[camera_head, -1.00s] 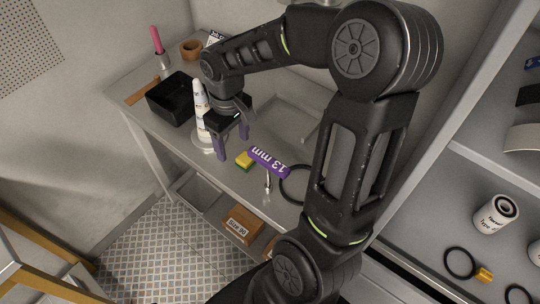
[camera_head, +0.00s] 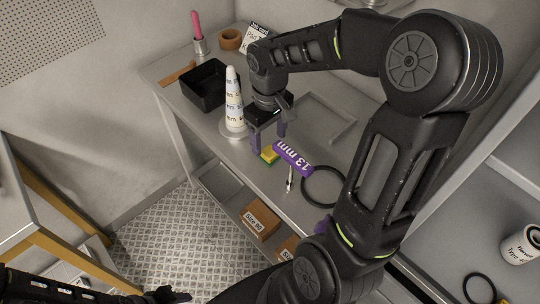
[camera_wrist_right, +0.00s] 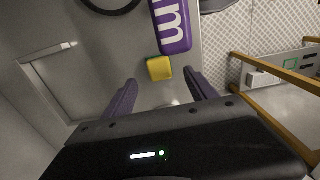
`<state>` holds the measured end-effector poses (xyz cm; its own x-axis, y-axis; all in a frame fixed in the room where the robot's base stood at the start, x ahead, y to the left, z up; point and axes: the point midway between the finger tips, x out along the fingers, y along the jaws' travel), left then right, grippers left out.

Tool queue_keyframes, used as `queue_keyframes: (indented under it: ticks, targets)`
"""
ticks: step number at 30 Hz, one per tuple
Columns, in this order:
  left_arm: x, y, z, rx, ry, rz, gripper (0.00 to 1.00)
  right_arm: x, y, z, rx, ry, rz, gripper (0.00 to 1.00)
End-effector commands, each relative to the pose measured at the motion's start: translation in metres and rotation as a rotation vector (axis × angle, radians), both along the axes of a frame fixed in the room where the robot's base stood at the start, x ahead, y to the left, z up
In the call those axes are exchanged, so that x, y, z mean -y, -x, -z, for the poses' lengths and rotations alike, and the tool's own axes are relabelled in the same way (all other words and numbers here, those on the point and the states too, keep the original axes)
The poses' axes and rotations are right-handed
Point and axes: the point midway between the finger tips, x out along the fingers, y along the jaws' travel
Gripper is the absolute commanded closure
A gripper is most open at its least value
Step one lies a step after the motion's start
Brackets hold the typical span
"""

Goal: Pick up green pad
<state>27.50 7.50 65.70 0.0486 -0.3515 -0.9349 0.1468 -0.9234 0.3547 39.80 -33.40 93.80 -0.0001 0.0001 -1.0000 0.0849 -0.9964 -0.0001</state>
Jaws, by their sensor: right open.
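The green pad (camera_head: 268,155) is a small yellow block with a green layer, lying on the grey bench beside the purple 13 mm piece. In the right wrist view the pad (camera_wrist_right: 159,69) shows its yellow face, just beyond the fingertips and between their lines. My right gripper (camera_head: 269,142) is open and empty, with its purple fingers pointing down close to the pad; it also shows in the right wrist view (camera_wrist_right: 161,82). My left arm (camera_head: 80,291) shows dark at the bottom left edge, where its jaws are unclear.
The purple 13 mm piece (camera_head: 293,158) lies right next to the pad, with a black ring (camera_head: 323,203) to its right. A white stacked cone (camera_head: 234,112) stands left of my gripper, and a black bin (camera_head: 190,91) is further left. Brown boxes (camera_head: 261,219) sit on the lower shelf.

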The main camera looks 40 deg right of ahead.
Motion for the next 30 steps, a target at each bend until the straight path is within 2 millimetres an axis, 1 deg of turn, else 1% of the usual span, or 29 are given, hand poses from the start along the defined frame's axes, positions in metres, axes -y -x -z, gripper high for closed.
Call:
queue_keyframes:
  ticks: [2, 5, 12, 15, 30]
  targets:
    - [0.0, 0.0, 0.0, 0.0, 0.0, 0.0, 0.64, 0.0, 0.0, 0.0, 0.0, 0.0, 0.0, 0.34]
    - [0.0, 0.0, 0.005, 0.001, 0.001, 0.001, 0.64, 0.0, 0.0, 0.006, 0.0, 0.0, 0.0, 0.34]
    - [0.001, -0.003, 0.032, 0.009, 0.007, 0.002, 0.64, 0.001, 0.003, 0.042, 0.0, 0.0, 0.0, 0.34]
    - [0.001, -0.003, 0.039, 0.009, 0.007, 0.002, 0.64, 0.0, 0.003, 0.052, 0.0, 0.0, 0.0, 0.34]
    - [0.001, -0.004, 0.037, 0.011, 0.006, 0.003, 0.64, 0.001, 0.003, 0.052, 0.0, 0.0, 0.0, 0.34]
